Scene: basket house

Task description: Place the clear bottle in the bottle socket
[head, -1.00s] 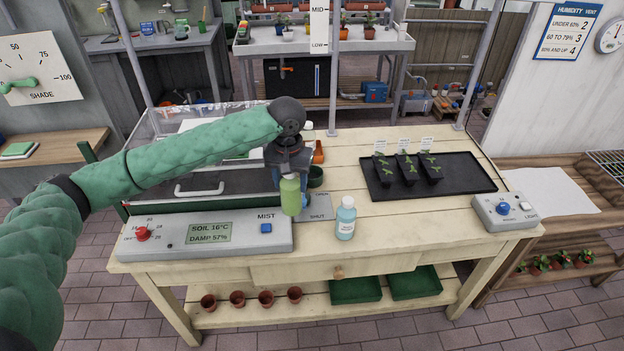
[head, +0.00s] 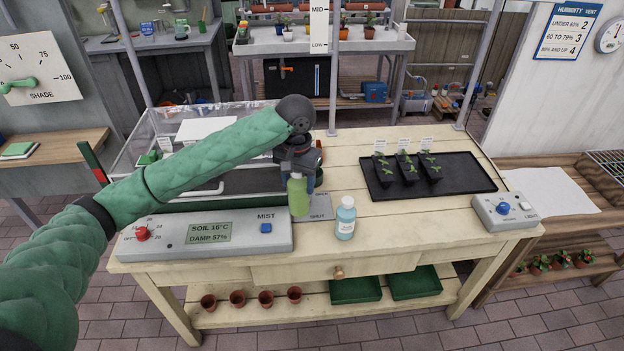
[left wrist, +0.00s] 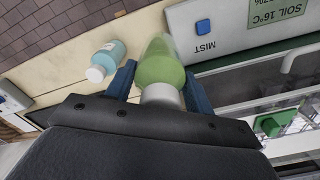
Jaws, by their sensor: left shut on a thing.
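My left gripper (head: 297,170) is shut on a green see-through bottle (head: 299,198), which hangs upright below it over the front middle of the bench. In the left wrist view the held bottle (left wrist: 160,65) sits between the two blue fingers, its pale cap end toward the palm; the far end looks clear. A pale blue bottle (head: 345,222) with a white cap and label stands on the bench to the right, apart from the gripper. I cannot make out the bottle socket for certain; the area behind the gripper is partly hidden. My right gripper is out of view.
A grey panel (head: 270,240) with a red knob and blue button lies along the bench's front left. Behind it is a clear-lidded box (head: 135,150). A black tray (head: 465,178) with seedlings lies to the right. The bench front between blue bottle and lamp control (head: 506,212) is clear.

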